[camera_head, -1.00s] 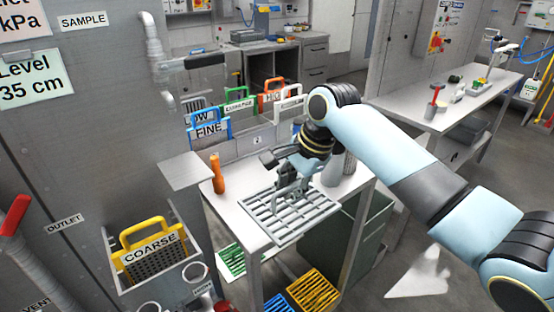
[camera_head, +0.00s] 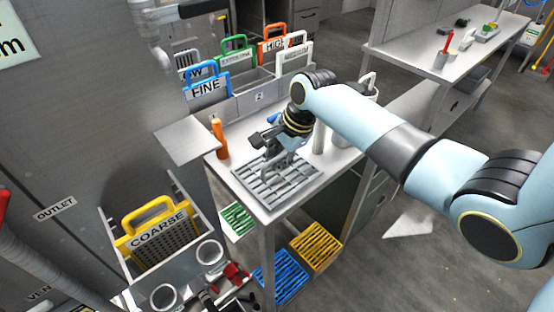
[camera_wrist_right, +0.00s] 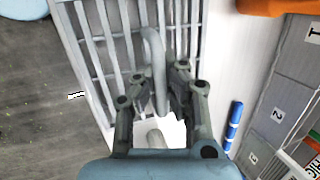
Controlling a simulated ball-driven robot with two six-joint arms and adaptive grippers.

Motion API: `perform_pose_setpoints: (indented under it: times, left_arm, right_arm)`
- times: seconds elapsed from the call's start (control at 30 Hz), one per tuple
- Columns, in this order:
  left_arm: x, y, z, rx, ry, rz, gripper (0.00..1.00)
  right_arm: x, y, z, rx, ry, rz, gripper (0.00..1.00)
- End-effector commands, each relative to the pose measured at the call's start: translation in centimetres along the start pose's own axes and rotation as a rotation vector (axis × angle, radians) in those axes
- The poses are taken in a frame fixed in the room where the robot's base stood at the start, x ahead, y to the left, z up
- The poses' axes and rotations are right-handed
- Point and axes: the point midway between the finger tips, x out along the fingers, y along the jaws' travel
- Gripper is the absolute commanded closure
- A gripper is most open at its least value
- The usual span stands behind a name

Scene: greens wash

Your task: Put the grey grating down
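The grey grating (camera_head: 262,192) is a flat slotted panel with an arched grey handle. It lies level at the front of the pale table (camera_head: 210,172) and appears to rest on the top, though contact underneath is hidden. My right gripper (camera_head: 287,167) is above the grating at its handle. In the right wrist view, the right gripper (camera_wrist_right: 160,85) has its fingers drawn in on both sides of the handle (camera_wrist_right: 153,45) and looks shut on it. Grating bars (camera_wrist_right: 100,40) show beyond the fingers. My left gripper is not in view.
An orange bottle-like object (camera_head: 219,140) stands left of the grating. Labelled screens, including blue FINE (camera_head: 207,90), stand in a rack behind. The yellow COARSE screen (camera_head: 160,232) sits in a bin at left. Yellow (camera_head: 316,247) and blue (camera_head: 282,277) gratings lie below the table.

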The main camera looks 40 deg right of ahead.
Motion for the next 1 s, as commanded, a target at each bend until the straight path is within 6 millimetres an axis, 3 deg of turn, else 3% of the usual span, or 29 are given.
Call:
perform_pose_setpoints:
  times: [0.43, 0.67, 1.0]
  left_arm:
    - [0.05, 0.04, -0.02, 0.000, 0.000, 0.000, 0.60]
    - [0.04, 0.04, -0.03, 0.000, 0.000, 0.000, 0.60]
    - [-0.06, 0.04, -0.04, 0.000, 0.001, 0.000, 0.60]
  right_arm:
    - [0.87, 0.25, -0.12, 0.000, 0.000, 0.000, 0.99]
    - [0.82, 0.24, -0.11, 0.000, 0.000, -0.001, 0.71]
    - [0.11, 0.12, -0.13, -0.001, 0.001, -0.002, 0.71]
